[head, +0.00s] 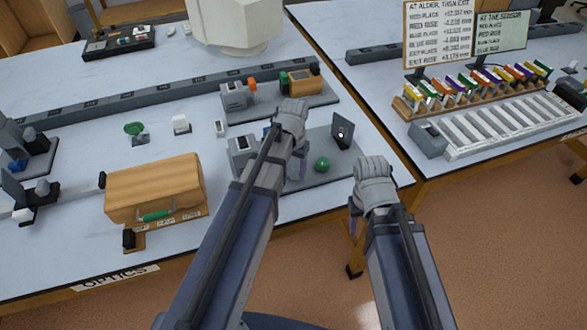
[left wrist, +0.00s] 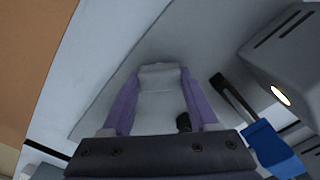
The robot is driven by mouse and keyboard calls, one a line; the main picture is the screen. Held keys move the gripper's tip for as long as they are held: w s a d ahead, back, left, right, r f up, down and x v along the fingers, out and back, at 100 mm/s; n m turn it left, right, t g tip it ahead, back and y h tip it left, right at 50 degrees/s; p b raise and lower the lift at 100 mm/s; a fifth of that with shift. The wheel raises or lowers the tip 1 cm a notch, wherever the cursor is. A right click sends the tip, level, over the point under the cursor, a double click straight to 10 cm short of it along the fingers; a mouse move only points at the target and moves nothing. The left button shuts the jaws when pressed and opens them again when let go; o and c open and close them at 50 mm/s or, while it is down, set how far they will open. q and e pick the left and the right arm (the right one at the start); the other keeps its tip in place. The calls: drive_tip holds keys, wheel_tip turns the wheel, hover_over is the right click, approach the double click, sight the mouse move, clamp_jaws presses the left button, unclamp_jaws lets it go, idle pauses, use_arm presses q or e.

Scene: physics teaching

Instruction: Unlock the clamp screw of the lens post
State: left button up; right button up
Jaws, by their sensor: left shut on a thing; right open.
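My left gripper (head: 297,160) reaches down over a grey baseplate (head: 318,184) at the table's right front edge. In the left wrist view its purple-padded fingers (left wrist: 158,85) are shut on a pale grey piece (left wrist: 158,74), apparently part of the lens post. A small black knob (left wrist: 183,122), perhaps the clamp screw, shows near the right finger. Whether it is locked cannot be told. The lens and most of the post are hidden by my arm in the head view. My right gripper (head: 357,205) is open, off the table's front edge, its fingers mostly hidden.
A second baseplate with a wooden block (head: 309,84) lies behind. A wooden case (head: 154,185) stands left. A rack of coloured pieces (head: 475,86) is on the right table.

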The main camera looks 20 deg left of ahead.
sight(294, 170)
use_arm(q)
drive_tip(key=m, duration=0.4)
drive_tip(key=shift+m, duration=0.3)
drive_tip(key=m, duration=0.4)
drive_tip(key=shift+m, duration=0.3)
drive_tip(key=o, duration=1.4)
drive_tip(key=shift+r, duration=0.15)
wheel_tip(294, 170, up, 8)
drive_tip(key=p, duration=0.8)
drive_tip(key=shift+f, duration=0.2)
drive_tip(key=shift+s+d+f, duration=0.1)
